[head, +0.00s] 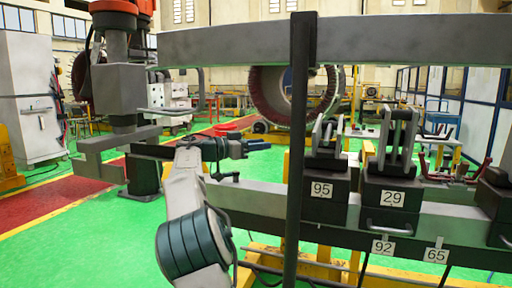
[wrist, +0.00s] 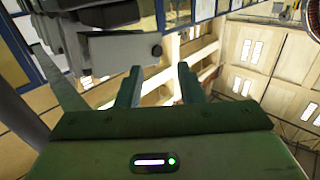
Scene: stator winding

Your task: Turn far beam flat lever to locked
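My gripper (head: 256,145) is dark green and points right, above the left part of the grey beam (head: 258,200) in the head view. In the wrist view my gripper (wrist: 160,75) shows two fingers apart with nothing visible between them. A flat grey piece with a dark round end (wrist: 120,48) lies just beyond the left finger; I cannot tell whether it is the flat lever. A small dark handle (head: 226,177) shows below my gripper in the head view. The lever's locked or unlocked state cannot be told.
A dark upright post (head: 300,130) and a grey upper beam (head: 400,38) cross the foreground. Green floor (head: 100,235) is open at left.

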